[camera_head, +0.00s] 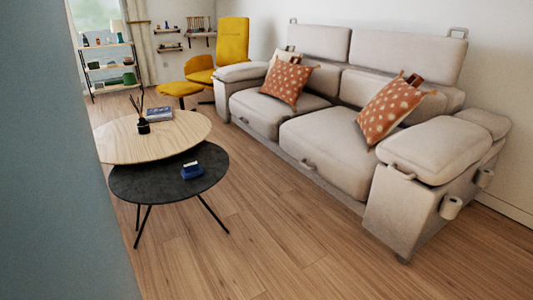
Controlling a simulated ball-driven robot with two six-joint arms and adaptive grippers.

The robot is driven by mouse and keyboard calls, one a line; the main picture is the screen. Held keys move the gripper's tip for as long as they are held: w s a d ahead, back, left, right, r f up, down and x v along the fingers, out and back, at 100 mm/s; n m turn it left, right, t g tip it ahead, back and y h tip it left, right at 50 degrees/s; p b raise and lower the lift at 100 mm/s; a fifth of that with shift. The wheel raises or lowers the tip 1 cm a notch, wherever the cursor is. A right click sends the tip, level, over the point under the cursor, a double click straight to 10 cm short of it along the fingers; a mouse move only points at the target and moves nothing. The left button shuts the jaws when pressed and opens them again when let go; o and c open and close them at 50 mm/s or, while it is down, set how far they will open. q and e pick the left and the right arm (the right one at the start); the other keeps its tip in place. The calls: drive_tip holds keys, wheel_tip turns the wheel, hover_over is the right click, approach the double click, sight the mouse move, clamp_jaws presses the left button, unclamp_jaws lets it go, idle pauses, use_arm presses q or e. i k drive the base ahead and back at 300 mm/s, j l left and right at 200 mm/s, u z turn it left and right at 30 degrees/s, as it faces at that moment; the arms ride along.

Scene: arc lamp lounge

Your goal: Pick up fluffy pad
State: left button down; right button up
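Nothing in view is clearly a fluffy pad. The closest soft things are the cushions on the sofa. An orange cushion with white dots (393,111) leans on the right seat, and another orange dotted cushion (287,82) leans on the left seat. A pale cushion (284,59) shows partly behind the left one. A small blue object (191,170) lies on the dark round table (140,186); I cannot tell what it is. Neither of my grippers is in view.
A beige sofa (325,147) stands along the right wall. A light wooden round table (185,127) overlaps the dark table and holds a book (159,114) and a reed diffuser (143,127). A grey-blue surface (50,180) blocks the left side. Wooden floor (270,215) is clear between tables and sofa.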

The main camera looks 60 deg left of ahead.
sight(193, 169)
drive_tip(key=u, duration=2.45)
drive_tip(key=z, duration=3.35)
drive_tip(key=u, duration=3.4)
drive_tip(key=i+z, duration=0.25)
drive_tip(key=i, duration=0.15)
drive_tip(key=i+j+z, duration=0.2)
drive_tip(key=i, duration=0.2)
drive_tip(key=i+j+z, duration=0.25)
drive_tip(key=i, duration=0.15)
